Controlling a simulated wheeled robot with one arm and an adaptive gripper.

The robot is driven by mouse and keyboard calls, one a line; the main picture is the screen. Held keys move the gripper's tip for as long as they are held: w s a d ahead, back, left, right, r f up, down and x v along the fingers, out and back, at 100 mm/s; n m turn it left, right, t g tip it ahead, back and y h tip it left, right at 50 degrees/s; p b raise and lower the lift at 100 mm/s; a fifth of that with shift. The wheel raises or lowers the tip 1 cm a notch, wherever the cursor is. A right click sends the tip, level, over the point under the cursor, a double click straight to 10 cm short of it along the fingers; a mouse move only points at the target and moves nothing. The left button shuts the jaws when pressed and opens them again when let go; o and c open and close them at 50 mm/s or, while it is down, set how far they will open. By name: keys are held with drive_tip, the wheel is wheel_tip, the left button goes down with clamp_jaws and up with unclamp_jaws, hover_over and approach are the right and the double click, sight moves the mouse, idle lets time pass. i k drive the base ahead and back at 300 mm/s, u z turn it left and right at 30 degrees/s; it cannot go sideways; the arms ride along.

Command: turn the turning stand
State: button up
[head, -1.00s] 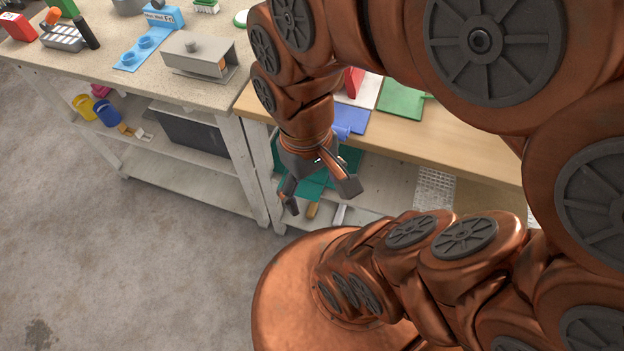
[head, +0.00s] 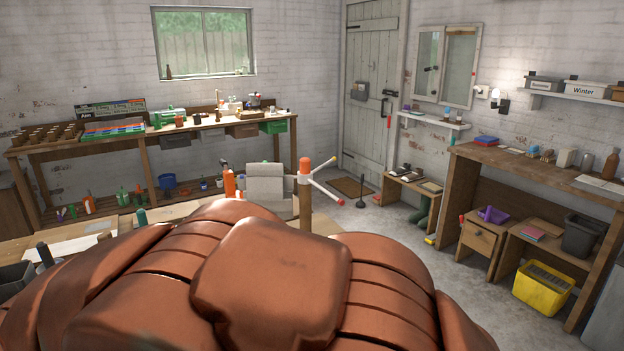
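What looks like the turning stand (head: 305,190) is near the middle of the head view. It is an upright post with an orange cap and thin pale arms spreading from it. One arm ends in a yellow tip (head: 333,159) and another in a red tip (head: 340,202), both on the right. My own copper arm fills the bottom of the view and hides the foot of the post. My gripper is not in view.
A pale grey blocky object (head: 267,183) and an orange bottle (head: 229,182) stand left of the post. A long bench (head: 160,138) runs along the back wall. A wooden desk (head: 540,175) stands at right. Open floor (head: 385,240) lies between post and desk.

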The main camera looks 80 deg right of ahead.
sight(304, 177)
drive_tip(key=z, duration=0.2)
drive_tip(key=k, duration=0.6)
drive_tip(key=z, duration=0.1)
